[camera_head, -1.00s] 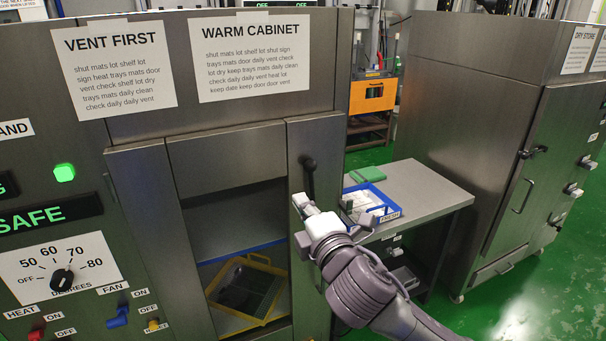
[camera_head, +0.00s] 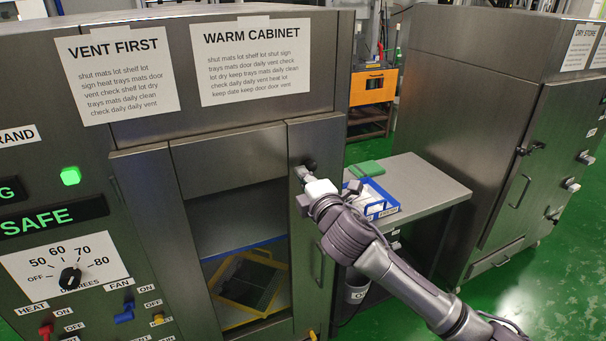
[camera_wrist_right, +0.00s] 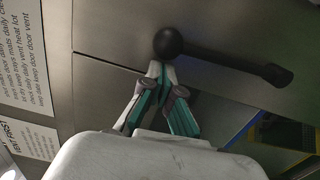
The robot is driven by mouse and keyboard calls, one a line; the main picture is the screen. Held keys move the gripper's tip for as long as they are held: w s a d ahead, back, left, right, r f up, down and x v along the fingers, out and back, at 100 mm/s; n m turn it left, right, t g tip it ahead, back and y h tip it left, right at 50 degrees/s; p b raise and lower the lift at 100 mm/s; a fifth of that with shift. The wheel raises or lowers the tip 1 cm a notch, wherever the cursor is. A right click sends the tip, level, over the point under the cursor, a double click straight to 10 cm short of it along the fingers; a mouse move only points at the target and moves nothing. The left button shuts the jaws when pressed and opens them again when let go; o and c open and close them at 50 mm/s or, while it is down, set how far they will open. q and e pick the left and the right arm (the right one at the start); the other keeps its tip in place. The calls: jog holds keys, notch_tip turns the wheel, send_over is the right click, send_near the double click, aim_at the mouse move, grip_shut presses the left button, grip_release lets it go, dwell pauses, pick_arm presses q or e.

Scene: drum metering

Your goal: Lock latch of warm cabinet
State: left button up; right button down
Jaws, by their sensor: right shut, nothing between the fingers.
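The warm cabinet (camera_head: 230,143) stands at the left, with its name on a paper sign. Its latch has a round black knob (camera_head: 310,164) on the panel right of the opening. In the right wrist view the knob (camera_wrist_right: 168,43) joins a dark lever (camera_wrist_right: 235,62) that runs to the right, downward along the panel. The lever is mostly hidden in the head view. My right gripper (camera_head: 301,173) is at the latch. In the wrist view its fingertips (camera_wrist_right: 160,70) are together and empty, just beside the knob; contact is unclear. My left gripper is out of view.
The cabinet opening shows a yellow-edged tray (camera_head: 224,290) on a lower level. A grey table (camera_head: 430,185) with a blue bin (camera_head: 388,207) stands to the right. A dry store cabinet (camera_head: 460,130) is beyond it. A door handle (camera_head: 318,262) sits below the latch.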

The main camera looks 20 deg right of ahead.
jog(key=shift+d, duration=0.1)
jog(key=shift+w+d+r+m+p, duration=0.1)
jog(key=shift+d+r+m+p, duration=0.15)
jog(key=shift+d+m, duration=0.2)
jog(key=shift+d+r+m+p, duration=0.1)
jog(key=shift+d+m+p, duration=0.2)
jog(key=shift+d, duration=0.25)
jog(key=d+m, duration=0.1)
jog(key=d, duration=0.1)
jog(key=d+m+p, duration=0.1)
jog(key=m, duration=0.1)
jog(key=d+m, duration=0.1)
jog(key=d, duration=0.1)
jog(key=shift+w+d+f, duration=0.15)
jog(key=shift+w+d, duration=0.15)
jog(key=shift+d, duration=0.05)
jog(key=w+d+f+m+y+b, duration=0.1)
jog(key=d+f+m+b, duration=0.1)
jog(key=d+f+m, duration=0.9)
jog(key=shift+f+m+g+b, duration=0.35)
jog(key=shift+f+m, duration=0.3)
jog(key=shift+m, duration=0.5)
